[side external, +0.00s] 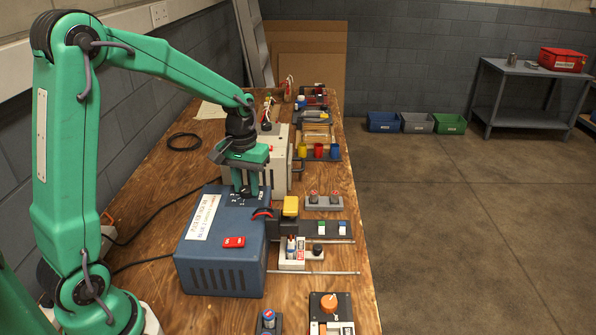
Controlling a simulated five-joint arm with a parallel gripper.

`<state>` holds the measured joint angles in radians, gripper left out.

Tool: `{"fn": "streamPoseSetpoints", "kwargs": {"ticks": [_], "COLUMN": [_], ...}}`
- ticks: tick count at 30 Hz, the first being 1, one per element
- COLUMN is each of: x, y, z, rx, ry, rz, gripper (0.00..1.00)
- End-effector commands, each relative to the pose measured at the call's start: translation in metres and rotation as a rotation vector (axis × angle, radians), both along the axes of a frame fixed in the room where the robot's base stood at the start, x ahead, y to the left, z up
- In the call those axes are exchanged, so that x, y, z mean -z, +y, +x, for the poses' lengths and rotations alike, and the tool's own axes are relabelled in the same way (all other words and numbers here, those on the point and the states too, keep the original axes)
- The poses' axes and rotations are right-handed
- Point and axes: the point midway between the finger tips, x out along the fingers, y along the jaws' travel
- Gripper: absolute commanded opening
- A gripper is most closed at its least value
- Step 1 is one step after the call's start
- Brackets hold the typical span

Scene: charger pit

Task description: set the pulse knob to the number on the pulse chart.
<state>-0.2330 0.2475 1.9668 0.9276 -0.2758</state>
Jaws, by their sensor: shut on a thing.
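My green gripper (251,191) points down over the top of the blue box (221,275). Its jaws are shut on what seems to be the pulse knob, at a small dark panel on the box top. The knob is hidden between the fingers, so its pointer and setting cannot be read. A white label (204,217) with print lies on the box's left top; its print is too small to read, and I cannot tell whether it is the pulse chart.
A yellow-topped part (290,206) stands close to the right. A grey-white cabinet (275,170) stands behind the gripper. An orange knob unit (329,302) sits at the front right of the wooden bench (150,235).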

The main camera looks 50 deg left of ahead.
Motion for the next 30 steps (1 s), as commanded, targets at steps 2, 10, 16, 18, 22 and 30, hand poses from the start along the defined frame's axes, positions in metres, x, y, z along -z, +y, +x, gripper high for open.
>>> {"fn": "streamPoseSetpoints", "kwargs": {"ticks": [2, 10, 16, 18, 22, 30], "x": [-0.0012, -0.0014, -0.0015, -0.0015, -0.0016, -0.0018], "y": [0.0001, -0.0003, -0.0004, -0.0006, -0.0008, -0.0011], "z": [0.0003, 0.0004, 0.0005, 0.0004, 0.0004, 0.0004], "rx": [0.074, 0.330, 0.520, 0.586, 0.710, 0.966], "ry": [-0.001, -0.001, -0.001, -0.002, -0.002, -0.002], "rz": [0.000, 0.000, 0.000, 0.001, 0.001, 0.001], "gripper": [0.07, 0.07, 0.07, 0.07, 0.07, 0.07]}}
